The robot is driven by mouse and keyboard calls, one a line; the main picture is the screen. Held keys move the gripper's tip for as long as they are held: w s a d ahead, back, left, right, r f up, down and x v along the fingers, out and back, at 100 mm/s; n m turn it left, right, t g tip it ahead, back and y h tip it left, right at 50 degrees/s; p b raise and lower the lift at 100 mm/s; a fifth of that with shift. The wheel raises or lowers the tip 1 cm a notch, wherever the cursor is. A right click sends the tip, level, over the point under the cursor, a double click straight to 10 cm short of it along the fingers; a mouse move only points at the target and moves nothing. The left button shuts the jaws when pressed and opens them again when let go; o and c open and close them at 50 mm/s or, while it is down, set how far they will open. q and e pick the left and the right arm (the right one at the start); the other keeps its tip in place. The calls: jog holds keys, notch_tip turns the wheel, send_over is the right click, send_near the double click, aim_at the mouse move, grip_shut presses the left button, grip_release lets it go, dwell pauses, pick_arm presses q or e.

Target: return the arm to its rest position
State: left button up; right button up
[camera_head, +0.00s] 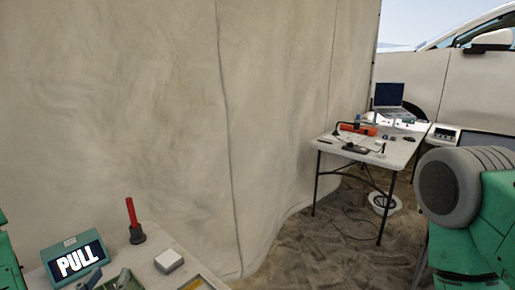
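The green piece of my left arm shows at the far left edge. Grey finger-like parts at the bottom edge appear to be my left gripper (110,282), mostly cut off, over or beside the near table (150,251). I cannot tell whether it is open or holds anything. My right arm, green with a large grey ribbed joint, fills the lower right. My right gripper is out of view.
A fabric wall (120,110) stands behind.

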pick_arm(q)
jog(key=s+d+f+m+g+h, duration=0.15)
jog(key=s+f+g, duration=0.25)
jog(key=f, duration=0.4)
jog(key=s+d+f+g+h, duration=0.1)
jog(key=s+d+f+g, duration=0.2)
jog(key=f, duration=0.5)
jog(key=s+a+f+g+y, duration=0.1)
jog(key=s+a+f+g, duration=0.1)
jog(key=s+f+g, duration=0.45)
jog(key=s+a+f+g+y, duration=0.1)
jog(key=s+a+f+g, duration=0.15)
jog(key=s, duration=0.65)
notch_tip(320, 180, down, 10)
jog(key=s+g+b, duration=0.1)
jog(key=b, duration=0.9)
jog(key=shift+f, duration=0.15)
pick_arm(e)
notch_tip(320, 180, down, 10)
pick_arm(q)
jog(key=shift+d+n, duration=0.15)
jog(key=shift+n, duration=0.1)
